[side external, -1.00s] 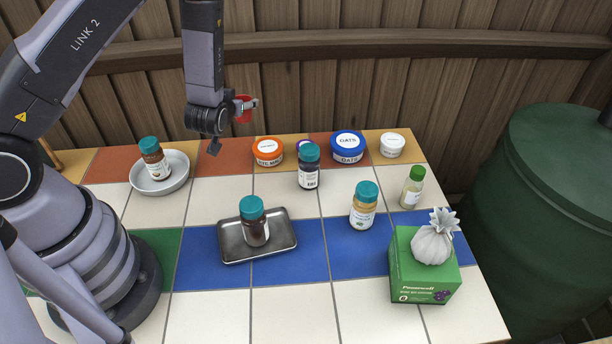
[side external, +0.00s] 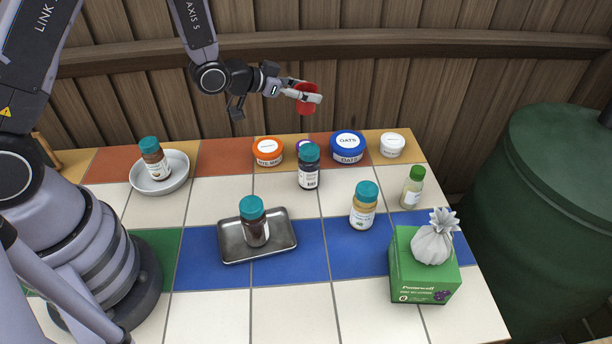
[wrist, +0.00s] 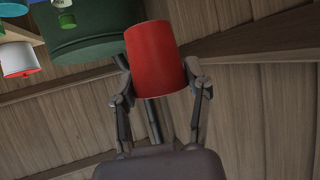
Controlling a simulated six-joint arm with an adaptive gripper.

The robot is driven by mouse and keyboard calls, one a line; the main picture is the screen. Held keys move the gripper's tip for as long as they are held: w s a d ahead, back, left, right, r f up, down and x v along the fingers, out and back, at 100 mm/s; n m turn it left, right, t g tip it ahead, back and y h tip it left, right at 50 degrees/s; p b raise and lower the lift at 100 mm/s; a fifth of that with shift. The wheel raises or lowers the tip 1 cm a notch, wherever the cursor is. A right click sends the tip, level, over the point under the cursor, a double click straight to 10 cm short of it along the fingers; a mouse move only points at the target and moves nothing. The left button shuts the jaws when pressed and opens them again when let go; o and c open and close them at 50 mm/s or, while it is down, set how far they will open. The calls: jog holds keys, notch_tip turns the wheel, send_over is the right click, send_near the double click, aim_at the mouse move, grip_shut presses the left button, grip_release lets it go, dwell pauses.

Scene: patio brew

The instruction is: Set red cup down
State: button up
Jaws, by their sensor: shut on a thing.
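The red cup (side external: 306,106) is held in the air above the back edge of the tiled table (side external: 200,303), near the wooden wall. My gripper (side external: 303,91) is shut on it, with the fingers on either side of the cup. In the wrist view the red cup (wrist: 158,60) sits between the two fingers of my gripper (wrist: 160,88), and no table lies directly under it there.
Tubs including an orange one (side external: 268,151) and a blue oats tub (side external: 347,147) line the back. A dark jar (side external: 309,167) stands just in front of them. A metal tray (side external: 285,240) holds another jar. Front white tiles are clear. A green barrel (side external: 545,210) stands right.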

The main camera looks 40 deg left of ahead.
jog(key=s+d+f+m+g+h, duration=0.2)
jog(key=s+d+m+g+h, duration=0.3)
jog(key=d, duration=0.4)
jog(key=s+d+f+m+g+h, duration=0.3)
jog(key=s+d+m+g, duration=0.3)
jog(key=d, duration=0.4)
jog(key=s+f+m+g+y, duration=0.3)
jog(key=s+f+m+g, duration=0.1)
jog(key=s+m+g, duration=0.3)
jog(key=s+f+m+g+y, duration=0.3)
jog(key=s+m+g+y, duration=0.15)
jog(key=s+m, duration=0.35)
jog(key=shift+n+h, duration=0.4)
jog(key=shift+h, duration=0.15)
jog(key=shift+s+f, duration=0.15)
jog(key=shift+f, duration=0.85)
jog(key=shift+s+f, duration=0.2)
jog(key=shift+f, duration=0.85)
jog(key=shift+s+f, duration=0.15)
jog(key=shift+f, duration=0.85)
jog(key=shift+f, duration=0.6)
jog(key=o, duration=0.9)
